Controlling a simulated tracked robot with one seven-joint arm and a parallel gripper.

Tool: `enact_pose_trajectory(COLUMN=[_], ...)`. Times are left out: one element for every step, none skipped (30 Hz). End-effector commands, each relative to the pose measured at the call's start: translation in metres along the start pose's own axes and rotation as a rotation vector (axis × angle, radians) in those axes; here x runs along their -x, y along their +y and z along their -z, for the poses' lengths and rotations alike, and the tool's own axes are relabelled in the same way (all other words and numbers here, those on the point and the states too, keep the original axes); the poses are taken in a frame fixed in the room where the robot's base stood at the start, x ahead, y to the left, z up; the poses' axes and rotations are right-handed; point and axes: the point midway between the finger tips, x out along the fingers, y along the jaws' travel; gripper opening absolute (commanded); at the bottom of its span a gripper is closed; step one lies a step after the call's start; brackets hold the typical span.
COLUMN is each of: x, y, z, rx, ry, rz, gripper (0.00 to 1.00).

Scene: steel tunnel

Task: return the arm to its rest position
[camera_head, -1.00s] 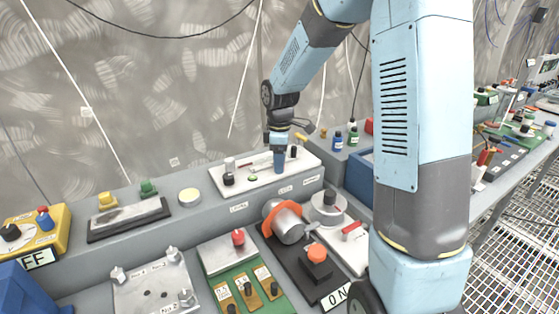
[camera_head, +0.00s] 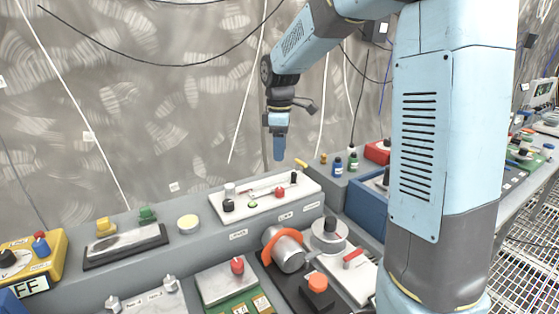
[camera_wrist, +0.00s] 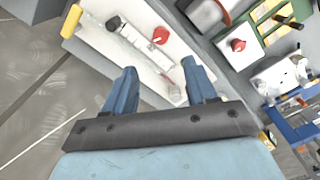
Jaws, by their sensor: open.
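My arm shows large in the head view, light blue with dark joints, reaching up and over the console. My gripper (camera_head: 279,148) hangs pointing down above and behind the white slider panel (camera_head: 228,212), clear of it. In the wrist view my gripper (camera_wrist: 162,88) has its two blue fingers apart with nothing between them. The white panel (camera_wrist: 135,50) with its red knob (camera_wrist: 160,35) and dark knob (camera_wrist: 113,23) lies beyond the fingertips.
The grey console (camera_head: 90,270) carries a silver cylinder with an orange band (camera_head: 287,250), an orange button (camera_head: 318,282) and a yellow box (camera_head: 35,258). A blue bin (camera_head: 365,205) stands right of the panel. A patterned wall is behind; free air surrounds the gripper.

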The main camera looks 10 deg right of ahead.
Motion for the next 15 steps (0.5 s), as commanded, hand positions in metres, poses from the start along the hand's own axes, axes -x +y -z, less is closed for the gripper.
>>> enact_pose_trajectory(x=[0.0034,0.0047,0.0061,0.0068,0.0072,0.0075,0.0076,0.0076,0.0075,0.0075,0.0074,0.0073,0.0074,0.0077,0.0086], y=[0.0002,0.0002,0.0003,0.0003,0.0003,0.0002,0.0002,0.0002,0.0001,0.0001,0.0001,0.0001,0.0000,-0.0003,-0.0013], z=[0.0001,0.0001,0.0001,0.0001,0.0001,0.0001,0.0001,0.0001,0.0001,0.0001,0.0001,0.0001,0.0001,-0.0001,-0.0007], rx=[0.000,0.000,0.000,0.000,0.000,0.000,0.000,0.000,0.000,0.000,0.000,0.000,0.000,-0.002,-0.006], ry=[0.000,0.000,0.001,0.001,0.001,0.000,0.000,0.000,0.000,0.000,0.000,0.000,0.000,0.000,0.000], rz=[-0.001,-0.001,-0.001,-0.001,-0.001,-0.001,-0.001,-0.001,-0.001,-0.001,-0.001,-0.001,-0.001,-0.001,-0.004], gripper=[0.56,0.56,0.56,0.56,0.56,0.56,0.56,0.56,0.56,0.56,0.56,0.56,0.56,0.56,0.56])
